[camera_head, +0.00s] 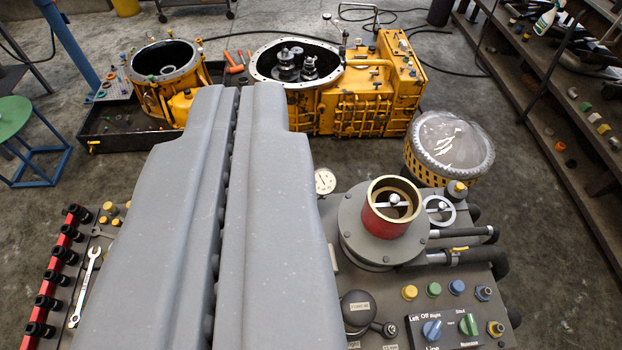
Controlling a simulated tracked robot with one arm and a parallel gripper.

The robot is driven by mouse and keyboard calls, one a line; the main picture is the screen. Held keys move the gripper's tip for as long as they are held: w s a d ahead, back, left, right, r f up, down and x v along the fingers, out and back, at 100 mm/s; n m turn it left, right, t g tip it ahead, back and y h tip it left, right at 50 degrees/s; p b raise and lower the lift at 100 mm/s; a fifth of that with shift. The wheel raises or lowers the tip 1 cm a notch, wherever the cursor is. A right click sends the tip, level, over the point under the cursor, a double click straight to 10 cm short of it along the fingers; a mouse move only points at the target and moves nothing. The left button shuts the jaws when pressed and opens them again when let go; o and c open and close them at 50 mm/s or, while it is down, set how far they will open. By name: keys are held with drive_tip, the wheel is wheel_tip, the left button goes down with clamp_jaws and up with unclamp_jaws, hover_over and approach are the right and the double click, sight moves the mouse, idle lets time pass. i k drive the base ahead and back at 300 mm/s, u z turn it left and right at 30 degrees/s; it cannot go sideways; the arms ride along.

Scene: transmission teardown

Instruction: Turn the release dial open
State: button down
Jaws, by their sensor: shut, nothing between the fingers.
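My gripper (240,88) fills the left middle of the view, its two long grey fingers pressed together along a dark seam with nothing between them. A dark control panel (455,338) sits at the bottom right. It carries a blue dial (432,329) under the words "Left Off Right" and a green dial (468,324) to its right. The small labels are hard to read, so I cannot tell which dial is the release dial. My fingers are left of both dials and apart from them.
On the grey bench, a red cup with a brass rim (385,222) stands on a round flange, with pipes to its right. A black ball knob (357,307) is left of the panel. Wrenches and sockets lie at far left. Yellow gearbox housings (355,108) stand behind.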

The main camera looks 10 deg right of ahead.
sight(468, 325)
drive_tip(key=u, duration=0.2)
drive_tip(key=k, duration=1.55)
drive_tip(key=z, duration=0.3)
drive_tip(key=i, duration=1)
drive_tip(key=u, duration=0.05)
